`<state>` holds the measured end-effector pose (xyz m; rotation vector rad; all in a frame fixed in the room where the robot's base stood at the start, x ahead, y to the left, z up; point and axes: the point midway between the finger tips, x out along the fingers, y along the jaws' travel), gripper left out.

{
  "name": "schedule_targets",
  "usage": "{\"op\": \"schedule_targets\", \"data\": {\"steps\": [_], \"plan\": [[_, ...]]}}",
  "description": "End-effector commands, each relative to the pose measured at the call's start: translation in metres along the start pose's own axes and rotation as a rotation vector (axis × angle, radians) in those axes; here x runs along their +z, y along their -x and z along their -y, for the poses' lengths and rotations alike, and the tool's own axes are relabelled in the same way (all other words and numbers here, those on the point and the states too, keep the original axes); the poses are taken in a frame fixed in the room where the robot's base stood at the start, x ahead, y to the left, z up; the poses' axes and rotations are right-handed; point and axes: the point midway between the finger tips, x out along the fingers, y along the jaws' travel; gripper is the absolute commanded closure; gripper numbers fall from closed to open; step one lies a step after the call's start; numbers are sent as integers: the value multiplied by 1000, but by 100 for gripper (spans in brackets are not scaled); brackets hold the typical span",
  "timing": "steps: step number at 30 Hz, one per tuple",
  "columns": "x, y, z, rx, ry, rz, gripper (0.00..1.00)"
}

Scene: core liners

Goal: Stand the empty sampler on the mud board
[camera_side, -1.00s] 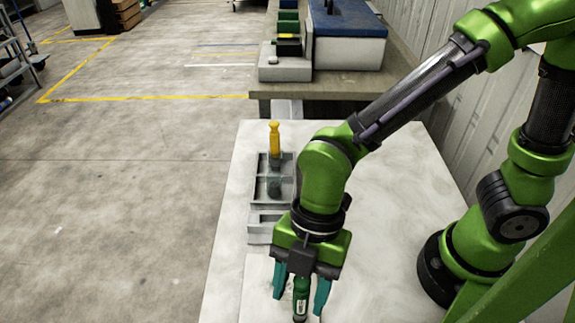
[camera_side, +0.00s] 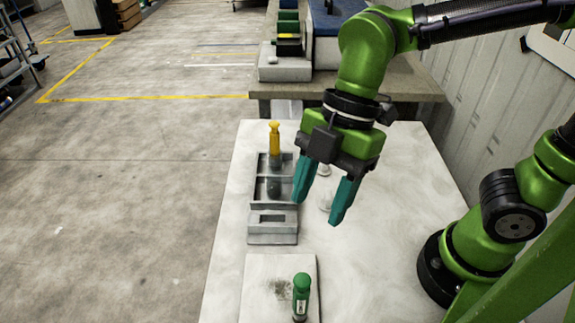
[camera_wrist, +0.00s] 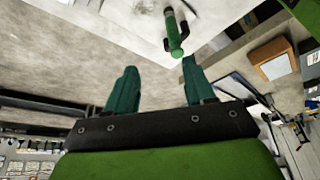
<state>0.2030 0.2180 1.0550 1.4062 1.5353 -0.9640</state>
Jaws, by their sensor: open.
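The green-capped sampler (camera_side: 301,292) stands upright on the pale mud board (camera_side: 258,305) at the front of the table, near the board's right side. A dark smudge marks the board to its left.
A grey rack (camera_side: 272,238) stands behind the board, with a yellow-handled tool (camera_side: 275,140) upright in its far part. Small pale items, partly hidden, lie behind my fingers. A bench (camera_side: 405,85) with boxes stands at the back.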

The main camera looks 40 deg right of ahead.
Motion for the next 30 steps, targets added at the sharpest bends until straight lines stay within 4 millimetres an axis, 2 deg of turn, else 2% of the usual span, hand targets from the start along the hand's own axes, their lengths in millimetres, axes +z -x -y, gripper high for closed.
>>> {"op": "schedule_targets", "data": {"steps": [4,9,12,15,21,30], "plan": [[51,30,-18,208,-521,-35,47],[109,60,-25,431,-1136,-173,47],[135,73,-23,526,-1425,-283,47],[153,82,-20,590,-1628,-379,47],[167,88,-17,634,-1795,-472,47],[167,88,-17,632,-1800,-474,47]]}}
